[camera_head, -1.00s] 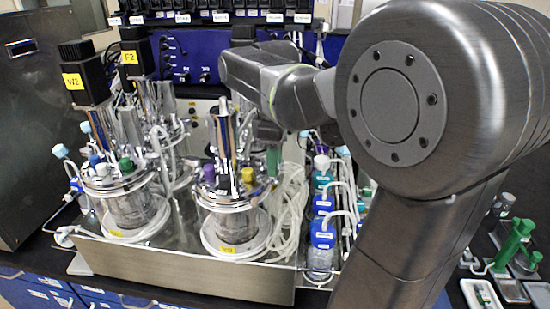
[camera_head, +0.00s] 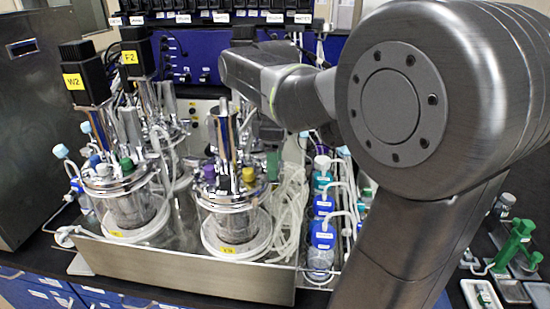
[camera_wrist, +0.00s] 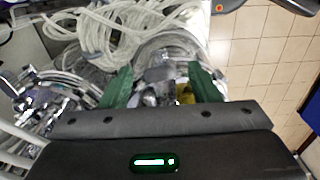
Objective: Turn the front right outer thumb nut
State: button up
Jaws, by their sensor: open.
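The front right vessel (camera_head: 236,222) stands upright with a shiny metal lid, a tall metal cylinder on top, and purple and yellow caps. My gripper (camera_wrist: 163,82) is open, with green fingers to either side of the lid's metal fittings in the wrist view. A yellow cap (camera_wrist: 185,94) shows between the fingers, near the right one. In the head view a green finger (camera_head: 272,162) shows just right of the vessel's lid. The outer thumb nut is too small and blurred to tell apart from the other fittings. I cannot tell whether the fingers touch anything.
The front left vessel (camera_head: 130,205) stands close by on the same metal tray (camera_head: 185,268). Green tools (camera_head: 515,243) lie on the bench at the far right.

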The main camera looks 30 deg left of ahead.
notch_tip(320, 180, up, 14)
jog(key=shift+b, duration=0.4)
jog(key=shift+f, duration=0.2)
dwell(0.5)
notch_tip(320, 180, down, 14)
jog(key=shift+r+p, duration=0.15)
jog(key=shift+p, duration=0.25)
dwell(0.4)
